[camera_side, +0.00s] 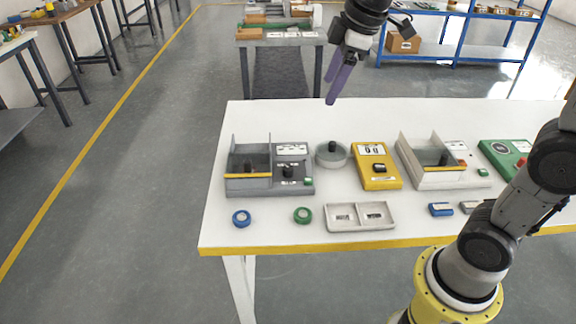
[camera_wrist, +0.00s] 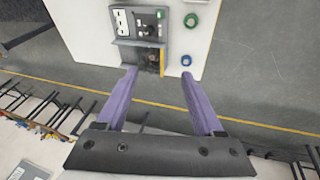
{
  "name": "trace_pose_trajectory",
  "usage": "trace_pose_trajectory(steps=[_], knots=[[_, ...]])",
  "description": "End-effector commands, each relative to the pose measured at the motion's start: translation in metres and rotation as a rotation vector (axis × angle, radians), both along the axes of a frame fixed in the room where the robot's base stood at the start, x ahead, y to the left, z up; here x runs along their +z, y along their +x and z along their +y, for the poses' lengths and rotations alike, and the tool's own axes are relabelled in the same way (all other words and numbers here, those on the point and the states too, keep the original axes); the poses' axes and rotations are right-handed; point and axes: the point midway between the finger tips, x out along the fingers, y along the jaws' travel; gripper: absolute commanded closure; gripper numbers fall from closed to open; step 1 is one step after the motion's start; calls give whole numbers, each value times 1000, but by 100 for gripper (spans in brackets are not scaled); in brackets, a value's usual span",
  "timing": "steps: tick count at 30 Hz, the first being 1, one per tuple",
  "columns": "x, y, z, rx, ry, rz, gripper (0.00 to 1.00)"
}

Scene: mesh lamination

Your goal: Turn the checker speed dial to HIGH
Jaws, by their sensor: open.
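My gripper (camera_side: 329,92) is open and empty, with its purple fingers pointing down, high near the table's far edge. In the wrist view its fingertips (camera_wrist: 158,72) are wide apart. A grey machine (camera_side: 238,184) at the table's left has an open bay and a panel with a black dial (camera_side: 288,172), white labels and a green button; the dial also shows in the wrist view (camera_wrist: 147,28). A yellow unit (camera_side: 381,178) with a display has a black knob (camera_side: 379,168). Labels are too small to read, so I cannot tell which one is the checker or its dial setting.
A round grey dish (camera_side: 331,155) stands between these two units. A beige machine (camera_side: 432,179) and a green box (camera_side: 502,156) are to the right. Blue (camera_side: 241,217) and green (camera_side: 302,215) rings and a two-part tray (camera_side: 359,227) lie in front.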

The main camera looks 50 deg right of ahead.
Motion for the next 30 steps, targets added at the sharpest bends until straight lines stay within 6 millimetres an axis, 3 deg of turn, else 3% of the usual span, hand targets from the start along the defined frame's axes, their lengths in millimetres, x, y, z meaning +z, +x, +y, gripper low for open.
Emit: trace_pose_trajectory(steps=[1,6,13,19,30], knots=[[-9,21,-3,24,-9,32,31],[-42,79,-13,92,-29,118,31],[-113,137,-27,114,-23,240,31],[-166,149,-34,101,-8,329,31],[-210,146,-36,96,-2,360,31]])
